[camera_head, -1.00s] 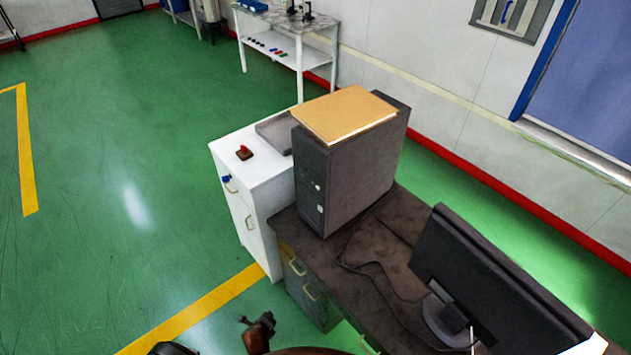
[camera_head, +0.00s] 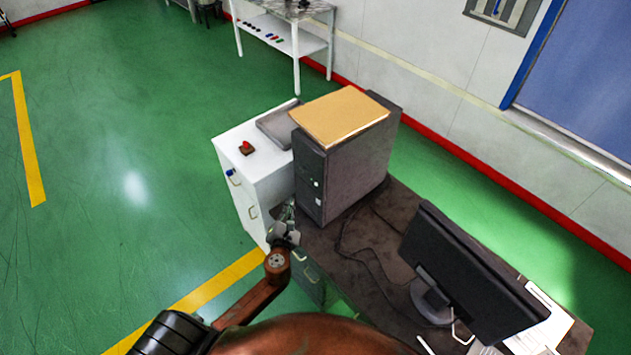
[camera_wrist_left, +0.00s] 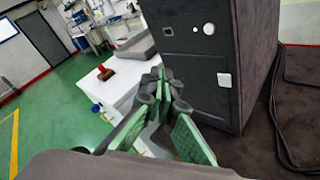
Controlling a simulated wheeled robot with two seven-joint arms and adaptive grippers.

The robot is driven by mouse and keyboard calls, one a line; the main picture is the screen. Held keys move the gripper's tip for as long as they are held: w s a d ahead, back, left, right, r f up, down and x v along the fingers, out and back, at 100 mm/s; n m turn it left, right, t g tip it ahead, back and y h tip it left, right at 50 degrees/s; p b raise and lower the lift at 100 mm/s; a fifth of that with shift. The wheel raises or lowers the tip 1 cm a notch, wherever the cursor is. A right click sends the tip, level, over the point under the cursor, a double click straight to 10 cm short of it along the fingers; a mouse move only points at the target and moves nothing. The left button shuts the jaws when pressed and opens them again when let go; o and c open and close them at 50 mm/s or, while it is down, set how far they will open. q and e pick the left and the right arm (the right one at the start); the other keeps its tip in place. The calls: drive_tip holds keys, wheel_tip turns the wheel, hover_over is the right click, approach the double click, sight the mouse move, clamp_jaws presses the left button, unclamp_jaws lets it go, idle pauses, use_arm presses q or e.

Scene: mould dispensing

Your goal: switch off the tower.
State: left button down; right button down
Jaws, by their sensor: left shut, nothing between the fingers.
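The dark computer tower (camera_head: 355,170) stands upright on the desk, with a tan folder (camera_head: 340,115) lying on its top. Its front panel carries a round light button (camera_head: 317,183), which also shows in the left wrist view (camera_wrist_left: 209,29). My left gripper (camera_head: 289,208) is just in front of the tower's lower front, near the desk's edge. In the left wrist view its green-padded fingers (camera_wrist_left: 164,86) meet at the tips, shut and empty, pointing toward the tower's left side, below the button. My right gripper is not in view.
The brown desk (camera_head: 330,245) also holds a monitor (camera_head: 470,275), cables and papers. A white cabinet (camera_head: 262,190) with a grey tray (camera_head: 275,125) and a red-topped item (camera_head: 246,148) stands left of the tower. Green floor is open at the left.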

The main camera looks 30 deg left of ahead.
sight(316, 184)
use_arm(q)
drive_tip(key=shift+r, duration=0.25)
drive_tip(key=w+d+b, duration=0.1)
drive_tip(key=w+d, duration=0.2)
drive_tip(key=w, duration=0.5)
drive_tip(key=shift+d, duration=0.25)
idle(1.3)
drive_tip(key=shift+w, duration=0.2)
